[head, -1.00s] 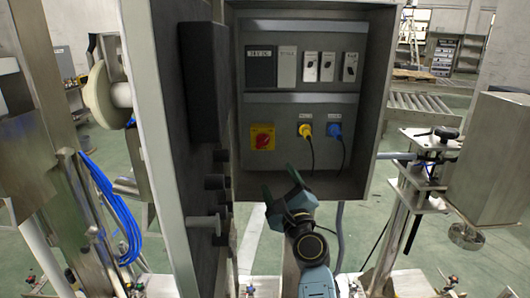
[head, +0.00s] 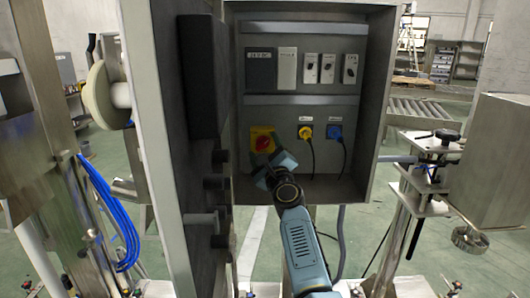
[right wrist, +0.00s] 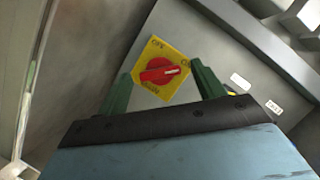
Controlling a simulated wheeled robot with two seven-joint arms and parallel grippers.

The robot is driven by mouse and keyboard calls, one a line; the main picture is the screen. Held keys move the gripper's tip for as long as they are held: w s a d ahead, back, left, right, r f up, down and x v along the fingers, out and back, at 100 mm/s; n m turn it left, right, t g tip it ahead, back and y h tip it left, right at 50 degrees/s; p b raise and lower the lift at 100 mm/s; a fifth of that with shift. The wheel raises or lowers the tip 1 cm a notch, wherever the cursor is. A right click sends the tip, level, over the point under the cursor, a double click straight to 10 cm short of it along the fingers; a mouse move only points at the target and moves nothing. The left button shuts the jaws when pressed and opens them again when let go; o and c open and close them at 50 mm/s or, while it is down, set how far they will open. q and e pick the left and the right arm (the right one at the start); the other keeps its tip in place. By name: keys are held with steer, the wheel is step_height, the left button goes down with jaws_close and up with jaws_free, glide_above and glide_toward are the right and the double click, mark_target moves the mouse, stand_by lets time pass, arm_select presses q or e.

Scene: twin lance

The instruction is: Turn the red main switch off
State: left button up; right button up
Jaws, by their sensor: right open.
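The red main switch (head: 262,143) is a red rotary knob on a yellow plate at the lower left of the panel inside the open cabinet. In the right wrist view the red knob (right wrist: 159,71) sits on its yellow plate (right wrist: 172,50), with its handle tilted slightly off level. My right gripper (head: 266,163) is just below and in front of the switch and partly covers the plate's lower part. In the right wrist view its two green fingers (right wrist: 160,88) are open, one on each side of the plate, with nothing between them gripped. My left gripper is not in view.
The cabinet door (head: 160,150) stands open on the left, with dark knobs close to my right gripper. A yellow plug (head: 305,132) and a blue plug (head: 335,132) with hanging cables are right of the switch. Small breakers (head: 327,68) sit above.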

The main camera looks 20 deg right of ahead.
steer(key=shift+w, duration=0.1)
steer(key=shift+c, duration=0.2)
steer(key=c, duration=0.9)
steer(key=shift+r+n+y+p, duration=0.2)
steer(key=shift+n+y+p, duration=0.2)
steer(key=shift+n+p, duration=0.45)
steer(key=shift+c, duration=0.2)
steer(key=n+g+p, duration=0.1)
steer(key=n+p, duration=0.3)
steer(key=p, duration=0.1)
steer(key=n+g+p, duration=0.2)
steer(key=n+p, duration=0.2)
steer(key=p, duration=0.2)
steer(key=r+n+g+p, duration=0.1)
steer(key=n+p, duration=0.3)
steer(key=p, duration=0.1)
steer(key=shift+g+y+p, duration=0.3)
steer(key=shift+g, duration=0.1)
steer(key=shift+f+n+g+p, duration=0.1)
steer(key=shift+n+g+p, duration=0.25)
steer(key=shift+n, duration=0.2)
steer(key=shift+a+n+g+h, duration=0.1)
steer(key=shift+n+g+h, duration=0.5)
steer(key=shift+n, duration=0.6)
steer(key=o, duration=1)
